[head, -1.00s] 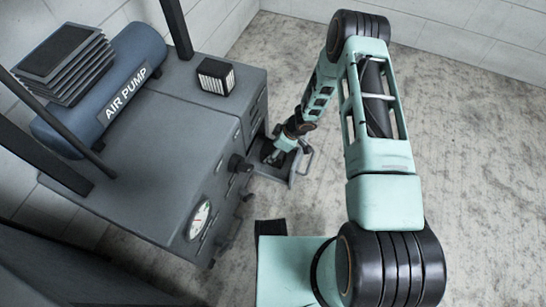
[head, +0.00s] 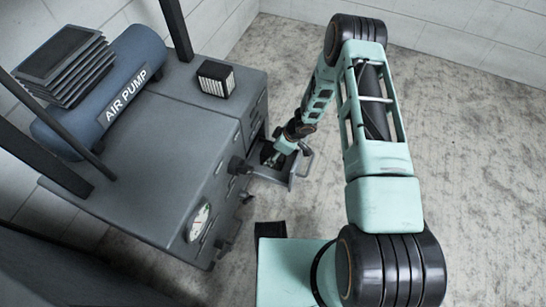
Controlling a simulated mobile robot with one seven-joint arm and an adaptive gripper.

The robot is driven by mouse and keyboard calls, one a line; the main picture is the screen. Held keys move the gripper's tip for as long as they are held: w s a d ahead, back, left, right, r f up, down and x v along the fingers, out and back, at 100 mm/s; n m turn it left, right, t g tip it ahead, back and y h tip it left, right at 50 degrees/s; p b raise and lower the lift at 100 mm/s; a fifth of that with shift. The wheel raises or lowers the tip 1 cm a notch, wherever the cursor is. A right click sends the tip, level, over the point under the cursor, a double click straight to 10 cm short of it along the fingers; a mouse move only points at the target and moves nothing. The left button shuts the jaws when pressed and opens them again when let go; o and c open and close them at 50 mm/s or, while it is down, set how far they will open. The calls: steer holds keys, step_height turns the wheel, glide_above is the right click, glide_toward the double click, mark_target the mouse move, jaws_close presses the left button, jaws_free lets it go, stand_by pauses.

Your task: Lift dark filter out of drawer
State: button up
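The open drawer (head: 294,172) sticks out low from the right side of the grey cabinet, with a handle at its outer end. My gripper (head: 272,158) points down into the drawer. The fingertips are small and dark against the drawer's inside, so I cannot tell whether they are open or shut. A dark patch shows in the drawer around the fingers. I cannot make out the dark filter apart from the drawer's shadow and my gripper.
A black block with a pale pleated face (head: 216,79) stands on the cabinet top (head: 165,125). A gauge (head: 199,222) and knobs line the cabinet front. The floor (head: 470,150) to the right is clear.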

steer(key=c, duration=1.2)
